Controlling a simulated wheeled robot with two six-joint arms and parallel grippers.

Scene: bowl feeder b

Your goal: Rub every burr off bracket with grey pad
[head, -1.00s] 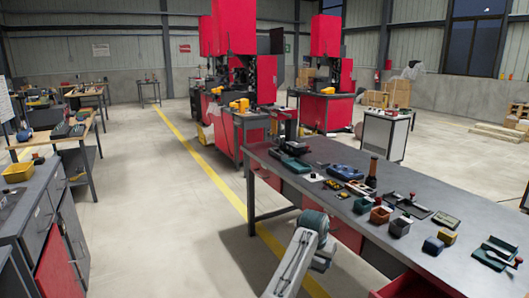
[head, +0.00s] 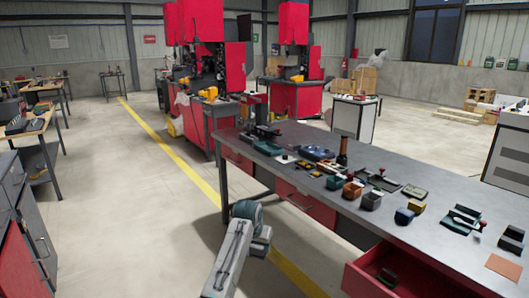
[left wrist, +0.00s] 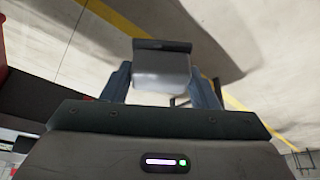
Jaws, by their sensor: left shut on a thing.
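My left gripper (left wrist: 160,88) is shut on a small grey block (left wrist: 162,70) with a darker top edge. The block sits between the two blue-grey fingers, above the floor. It may be the grey pad, but I cannot tell for certain. In the head view my left arm rises from the bottom, in front of the bench and apart from it; its fingers are hard to make out there. I cannot pick out the bracket or any burrs among the small bench items. My right gripper is not in view.
The long grey workbench (head: 400,222) holds several small bins, dark trays and green fixtures (head: 465,219). An orange-brown sheet (head: 503,266) lies at its near right. A red drawer (head: 365,281) stands open below, with a dark green item (head: 387,276) inside.

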